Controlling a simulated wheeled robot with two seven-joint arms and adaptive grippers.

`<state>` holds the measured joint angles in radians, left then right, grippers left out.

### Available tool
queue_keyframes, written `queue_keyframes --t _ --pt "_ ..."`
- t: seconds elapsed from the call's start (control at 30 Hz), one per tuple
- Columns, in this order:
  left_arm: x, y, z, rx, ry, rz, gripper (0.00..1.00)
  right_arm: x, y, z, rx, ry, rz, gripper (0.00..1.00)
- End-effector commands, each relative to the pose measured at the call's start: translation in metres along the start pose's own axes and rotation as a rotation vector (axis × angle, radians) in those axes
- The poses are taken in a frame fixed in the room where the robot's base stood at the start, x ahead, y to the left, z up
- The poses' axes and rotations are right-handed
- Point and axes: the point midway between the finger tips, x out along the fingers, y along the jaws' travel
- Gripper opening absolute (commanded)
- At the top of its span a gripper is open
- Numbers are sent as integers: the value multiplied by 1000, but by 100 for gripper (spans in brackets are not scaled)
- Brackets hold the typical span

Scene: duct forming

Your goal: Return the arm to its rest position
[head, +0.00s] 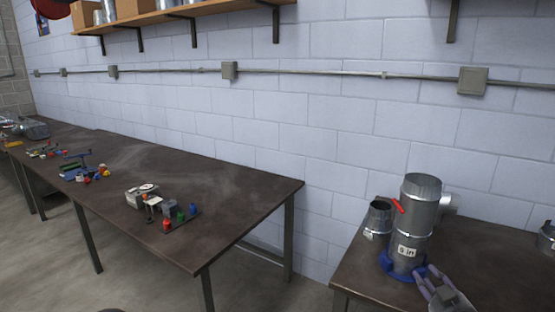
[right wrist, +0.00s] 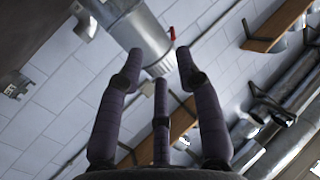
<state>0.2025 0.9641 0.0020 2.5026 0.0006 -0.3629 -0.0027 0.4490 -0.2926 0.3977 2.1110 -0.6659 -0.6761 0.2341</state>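The metal duct (right wrist: 142,38) shows beyond the fingertips there. I cannot tell whether a finger touches the ring. My left gripper is not in view.
The duct stands on a dark right table (head: 490,262). A shorter metal piece (head: 379,217) and a red handle (head: 398,206) are by it. A long left table (head: 230,192) bears small coloured tools (head: 180,213). A floor gap separates the tables; a shelf (head: 180,14) hangs above.

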Motion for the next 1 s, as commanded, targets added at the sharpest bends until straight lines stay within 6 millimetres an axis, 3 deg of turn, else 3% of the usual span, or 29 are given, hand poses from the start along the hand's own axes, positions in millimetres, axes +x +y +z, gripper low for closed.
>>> queue_keyframes --t 0.27,0.37,0.57,0.77,1.0 --pt "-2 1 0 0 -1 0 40 18 -19 70 79 -146 -17 35" --pt "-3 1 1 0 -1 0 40 24 -31 108 120 -229 -25 35" --pt "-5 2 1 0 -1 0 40 23 -70 208 209 -454 -45 35" --pt "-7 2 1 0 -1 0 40 -2 -114 303 275 -694 -64 35" --pt "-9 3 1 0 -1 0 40 -63 -167 404 328 -992 -82 35"
